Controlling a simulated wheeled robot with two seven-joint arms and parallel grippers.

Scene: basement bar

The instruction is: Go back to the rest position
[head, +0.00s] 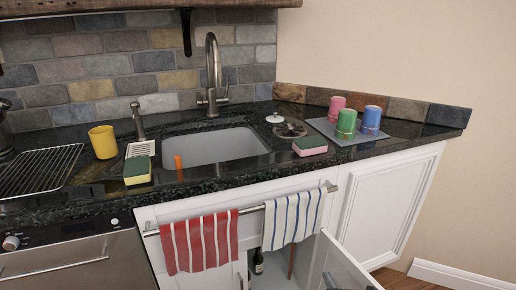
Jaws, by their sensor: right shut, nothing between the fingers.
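My left gripper is not in view.
The dark counter (215,187) holds a sink (215,147), a yellow cup (103,142), two sponges (137,169) and a grey mat (368,141) with three cups. Red and striped towels (200,242) hang on the rail. A bottle (258,262) stands inside the cabinet.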

